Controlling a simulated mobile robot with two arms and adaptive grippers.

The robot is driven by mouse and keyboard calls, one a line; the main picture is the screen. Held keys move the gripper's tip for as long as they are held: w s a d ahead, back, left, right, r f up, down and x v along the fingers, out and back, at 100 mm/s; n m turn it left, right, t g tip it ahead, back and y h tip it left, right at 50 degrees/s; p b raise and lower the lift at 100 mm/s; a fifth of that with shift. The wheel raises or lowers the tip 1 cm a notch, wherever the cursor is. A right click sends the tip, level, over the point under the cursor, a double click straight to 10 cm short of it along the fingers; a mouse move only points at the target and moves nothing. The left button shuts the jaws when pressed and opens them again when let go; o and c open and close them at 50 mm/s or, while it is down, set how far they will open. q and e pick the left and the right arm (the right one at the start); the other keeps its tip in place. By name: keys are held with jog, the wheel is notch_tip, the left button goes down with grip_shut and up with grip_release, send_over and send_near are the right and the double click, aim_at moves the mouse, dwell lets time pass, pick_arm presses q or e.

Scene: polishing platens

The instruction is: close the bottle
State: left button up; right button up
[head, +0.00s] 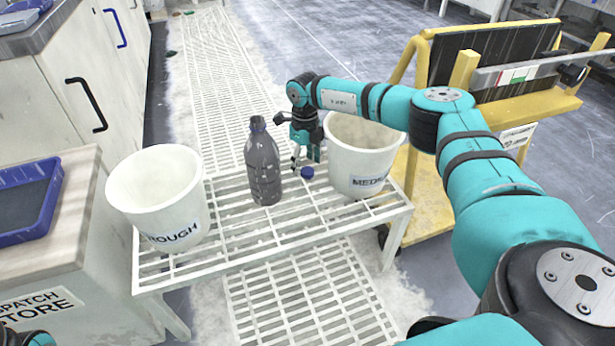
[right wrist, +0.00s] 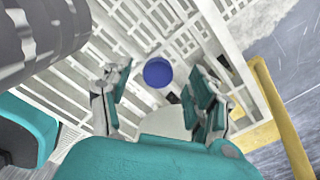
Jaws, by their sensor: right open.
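A dark grey bottle (head: 262,165) stands upright on the white slatted bench (head: 290,205). Its neck has a blue ring and its mouth looks uncapped. A small blue cap (head: 307,173) lies on the slats to the right of the bottle. My right gripper (head: 302,162) is low over the bench, between bottle and right bucket, close to the cap. In the right wrist view the cap (right wrist: 158,73) shows just beyond the open fingers (right wrist: 160,95), with nothing held. The bottle (right wrist: 40,40) fills the upper left there. My left gripper does not show.
A white bucket marked ROUGH (head: 160,200) stands on the bench's left end. Another white bucket (head: 362,155) stands at the right end, close to my right gripper. A yellow cart (head: 425,195) is behind the right arm. A blue tray (head: 25,205) lies on the left counter.

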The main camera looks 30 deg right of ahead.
notch_tip(320, 180, down, 2)
jog(key=shift+f, duration=0.1)
jog(key=c, duration=0.7)
